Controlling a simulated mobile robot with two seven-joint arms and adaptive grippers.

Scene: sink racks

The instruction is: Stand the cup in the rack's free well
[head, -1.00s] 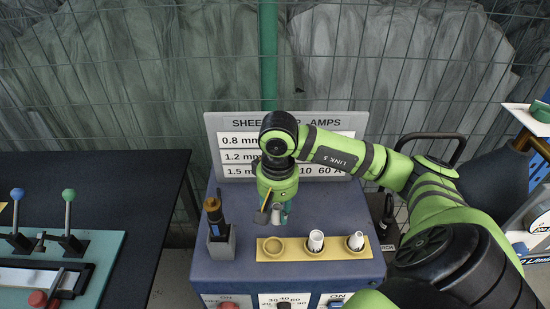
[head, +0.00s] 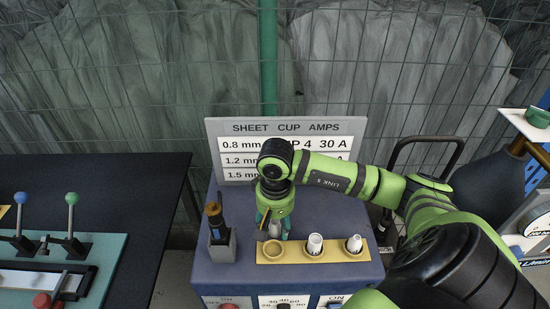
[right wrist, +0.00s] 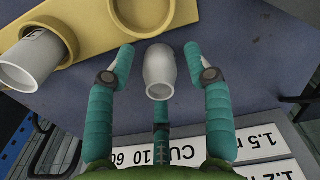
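The loose cup (head: 275,229) is small and pale grey, just behind the rack's left well. In the right wrist view the cup (right wrist: 160,72) lies between my teal fingers, with gaps showing on both sides. My right gripper (head: 273,222) points down around it and looks open; whether the cup's base touches the console top is hard to tell. The yellow rack (head: 333,254) has an empty left well (head: 273,248). Its middle and right wells hold white cups (head: 315,244) and (head: 354,244). My left gripper is not in view.
A torch in a grey holder (head: 221,246) stands left of the rack, close to my gripper. A sign board (head: 285,128) rises behind the console. A dark table (head: 150,215) with levers is at left. The console top (head: 340,215) behind the filled wells is clear.

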